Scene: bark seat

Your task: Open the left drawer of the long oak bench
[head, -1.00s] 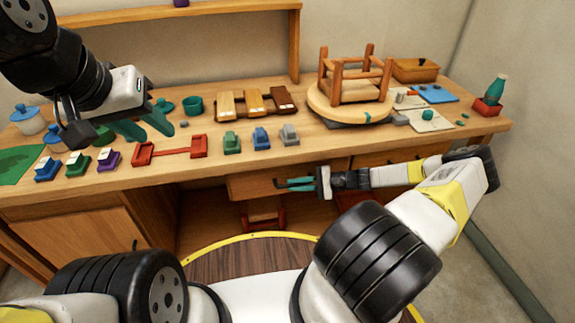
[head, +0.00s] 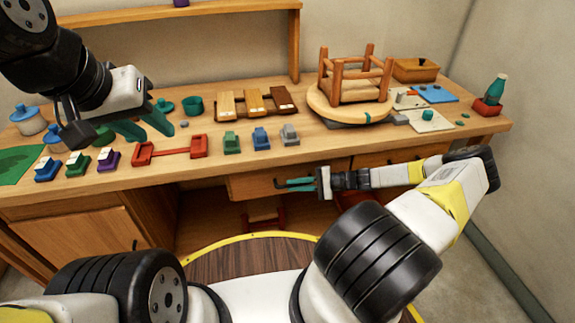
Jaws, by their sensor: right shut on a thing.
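The long oak bench (head: 350,143) runs across the head view. Its left drawer (head: 243,187) shows below the top, left of the middle of the bench front. I cannot tell whether the drawer stands slightly out. My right gripper (head: 285,185) reaches in from the right with its teal fingers at this drawer front, shut on the dark drawer handle (head: 276,183). The fingers hide most of the handle. My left gripper (head: 147,129) is open and empty above the left part of the bench top, with its two teal fingers apart.
A red holder (head: 170,152) and several coloured blocks lie along the front of the top. An upturned stool (head: 350,92) stands at the right. A second drawer (head: 372,160) is partly behind my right arm. A cupboard door (head: 75,238) is at lower left.

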